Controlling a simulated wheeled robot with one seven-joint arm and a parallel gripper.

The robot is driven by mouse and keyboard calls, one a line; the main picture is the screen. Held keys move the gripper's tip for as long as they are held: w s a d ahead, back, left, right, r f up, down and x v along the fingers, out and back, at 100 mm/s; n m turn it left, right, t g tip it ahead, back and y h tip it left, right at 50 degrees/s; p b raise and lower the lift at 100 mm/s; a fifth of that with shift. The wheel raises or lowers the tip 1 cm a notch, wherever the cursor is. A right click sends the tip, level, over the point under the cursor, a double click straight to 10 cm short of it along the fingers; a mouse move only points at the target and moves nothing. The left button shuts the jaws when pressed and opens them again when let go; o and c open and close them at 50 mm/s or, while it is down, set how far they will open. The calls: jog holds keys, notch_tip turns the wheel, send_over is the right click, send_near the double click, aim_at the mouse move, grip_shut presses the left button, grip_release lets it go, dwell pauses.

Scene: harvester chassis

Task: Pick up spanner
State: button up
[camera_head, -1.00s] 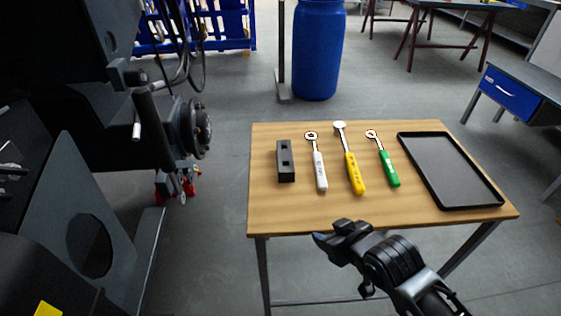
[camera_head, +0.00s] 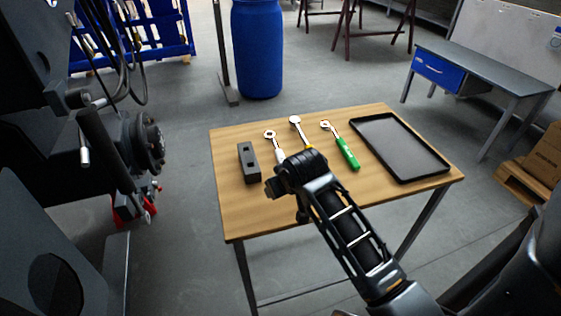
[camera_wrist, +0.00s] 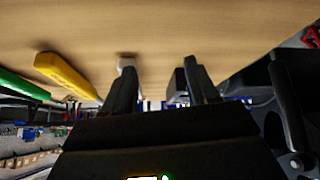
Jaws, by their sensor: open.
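Three hand tools lie side by side on the wooden table (camera_head: 225,205): one with a white handle (camera_head: 280,155), one with a yellow handle (camera_head: 309,147) and one with a green handle (camera_head: 348,154). All have metal heads toward the table's far side; I cannot tell which is the spanner. My gripper (camera_head: 274,187) is over the table's near part, and my arm hides much of the white and yellow handles. In the wrist view my gripper (camera_wrist: 160,68) is open and empty. The white handle (camera_wrist: 126,62) shows by its left finger, with the yellow handle (camera_wrist: 66,74) further left.
A black block (camera_head: 249,163) with holes lies left of the tools; it also shows between the fingers in the wrist view (camera_wrist: 178,84). A black tray (camera_head: 372,123) lies on the table's right. Dark machinery (camera_head: 110,150) stands left of the table, with floor between.

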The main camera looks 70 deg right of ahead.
aim_at(280, 155)
jog(key=d+r+m, duration=0.1)
jog(key=d, duration=0.2)
jog(key=w+d+r+g+y, duration=0.1)
jog(key=d+r, duration=0.1)
jog(key=d+r+m+g, duration=0.1)
jog(key=d+r, duration=0.1)
jog(key=d, duration=0.1)
jog(key=shift+w+d+r+m, duration=0.15)
jog(key=shift+w+d+m, duration=0.15)
jog(key=shift+w+d, duration=0.05)
jog(key=shift+s+p+x, duration=0.2)
jog(key=shift+p+x, duration=0.15)
jog(key=shift+x, duration=3.5)
jog(key=shift+a, duration=0.1)
jog(key=shift+c, duration=0.2)
grip_shut()
